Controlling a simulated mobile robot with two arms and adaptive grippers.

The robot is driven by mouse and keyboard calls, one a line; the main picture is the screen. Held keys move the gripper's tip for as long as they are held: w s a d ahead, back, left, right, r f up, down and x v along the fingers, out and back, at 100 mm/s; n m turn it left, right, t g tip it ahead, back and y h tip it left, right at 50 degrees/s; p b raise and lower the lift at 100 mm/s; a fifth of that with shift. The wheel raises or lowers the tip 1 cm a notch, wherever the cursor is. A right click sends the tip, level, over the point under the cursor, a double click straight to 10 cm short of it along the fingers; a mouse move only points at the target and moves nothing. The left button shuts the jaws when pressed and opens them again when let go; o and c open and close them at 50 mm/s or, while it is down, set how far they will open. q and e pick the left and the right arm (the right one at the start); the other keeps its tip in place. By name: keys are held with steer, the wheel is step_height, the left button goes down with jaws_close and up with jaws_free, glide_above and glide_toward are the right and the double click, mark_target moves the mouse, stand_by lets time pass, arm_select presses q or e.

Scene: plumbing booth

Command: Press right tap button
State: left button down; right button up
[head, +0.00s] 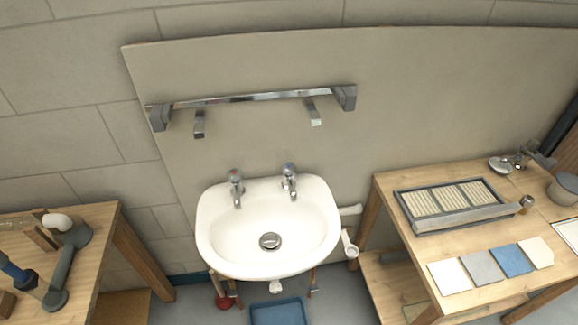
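The right tap (290,182) stands on the back right rim of a white sink (215,245). It is chrome with a bluish button on top. The left tap (236,188) is a matching chrome tap with a reddish mark on its top, on the back left rim. Both spouts point into the empty basin, and no water shows from either. Neither of my grippers is in the head view.
A chrome rail (250,97) is fixed to the wall panel above the sink. A wooden table (400,180) with a tray and colour tiles stands at the right. A wooden bench (100,250) with pipe parts is at the left.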

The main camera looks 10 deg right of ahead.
jaws_close()
steer(key=shift+d, duration=0.1)
steer(key=shift+d, duration=0.15)
stand_by(0.8)
